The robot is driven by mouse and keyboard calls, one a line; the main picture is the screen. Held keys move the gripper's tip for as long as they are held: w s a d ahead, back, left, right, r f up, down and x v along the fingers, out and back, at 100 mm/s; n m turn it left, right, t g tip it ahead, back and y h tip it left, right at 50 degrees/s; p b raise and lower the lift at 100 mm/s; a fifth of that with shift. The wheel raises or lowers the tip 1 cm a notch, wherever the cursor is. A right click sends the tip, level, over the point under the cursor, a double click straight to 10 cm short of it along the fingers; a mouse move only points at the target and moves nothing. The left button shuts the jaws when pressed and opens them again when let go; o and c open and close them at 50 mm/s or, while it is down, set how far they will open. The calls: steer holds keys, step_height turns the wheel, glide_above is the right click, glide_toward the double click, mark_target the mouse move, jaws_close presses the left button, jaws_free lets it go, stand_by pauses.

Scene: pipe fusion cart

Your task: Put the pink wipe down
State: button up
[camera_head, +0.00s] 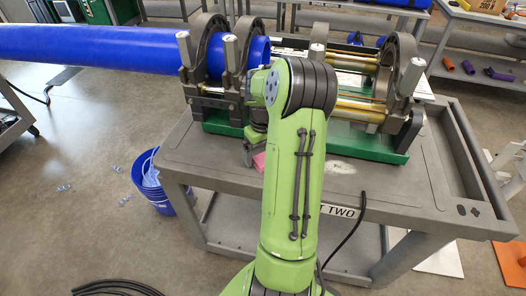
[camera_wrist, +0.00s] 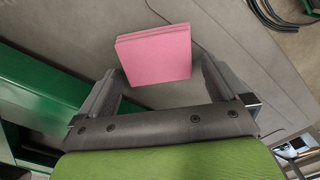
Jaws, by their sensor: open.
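The pink wipe (camera_wrist: 155,53) is a folded, layered square pad in the wrist view. It appears to lie flat on the grey cart top (camera_head: 395,182). In the head view only a small pink patch of the wipe (camera_head: 259,162) shows beside my green arm; the rest is hidden. My gripper (camera_wrist: 162,70) is open, with one finger on each side of the wipe and a visible gap at both sides. In the head view my gripper (camera_head: 251,150) is mostly hidden behind my arm, low over the cart's front left part.
The fusion machine (camera_head: 400,75) with its green base (camera_head: 375,150) stands on the cart behind my gripper, clamping a long blue pipe (camera_head: 90,45). A blue bucket (camera_head: 158,190) stands on the floor at left. The cart top is clear to the front right.

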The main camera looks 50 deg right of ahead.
mark_target(263, 155)
steer(key=w+a+r+n+h+p, duration=0.1)
steer(key=a+r+p, duration=0.15)
steer(key=r, duration=0.55)
steer(key=w+a+r+p, duration=0.1)
steer(key=a+r, duration=0.2)
steer(key=r, duration=0.5)
steer(key=s+a+r+n+t+h, duration=0.15)
steer(key=a+r, duration=0.35)
steer(key=a, duration=0.6)
steer(key=s+a+n+t+y, duration=0.2)
steer(key=s+a+t, duration=0.2)
steer(key=s+a, duration=0.7)
steer(key=a, duration=0.4)
